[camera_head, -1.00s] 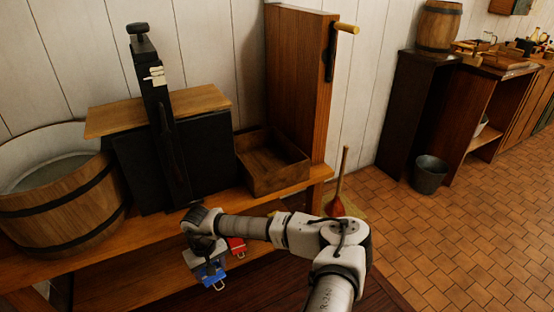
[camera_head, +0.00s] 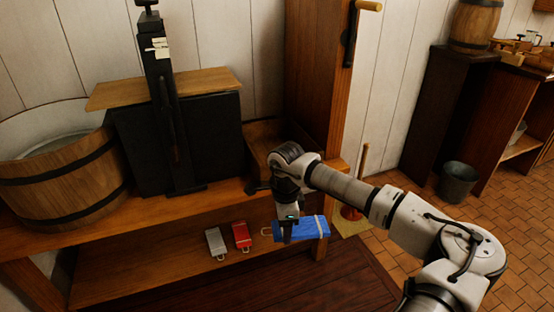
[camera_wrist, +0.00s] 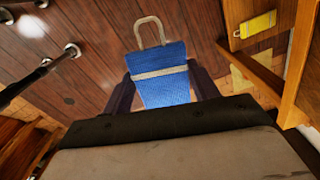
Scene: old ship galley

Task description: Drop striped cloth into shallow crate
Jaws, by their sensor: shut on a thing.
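The striped cloth (camera_head: 308,228) is blue with a pale band and a loop at one end. My gripper (camera_head: 288,230) is shut on it and holds it in front of the bench edge, below the level of the bench top. In the wrist view the cloth (camera_wrist: 165,88) hangs between the two dark fingers, with its loop pointing up in the picture. The shallow crate (camera_head: 262,132) is a brown wooden open box on the bench top, behind my wrist. My arm hides part of the crate, and its inside is mostly out of sight.
A grey cloth (camera_head: 216,242) and a red cloth (camera_head: 242,236) lie on the lower shelf (camera_head: 150,265). A dark upright press (camera_head: 165,110) and a wooden tub (camera_head: 62,185) stand left of the crate. A tall wooden panel (camera_head: 312,70) rises at its right.

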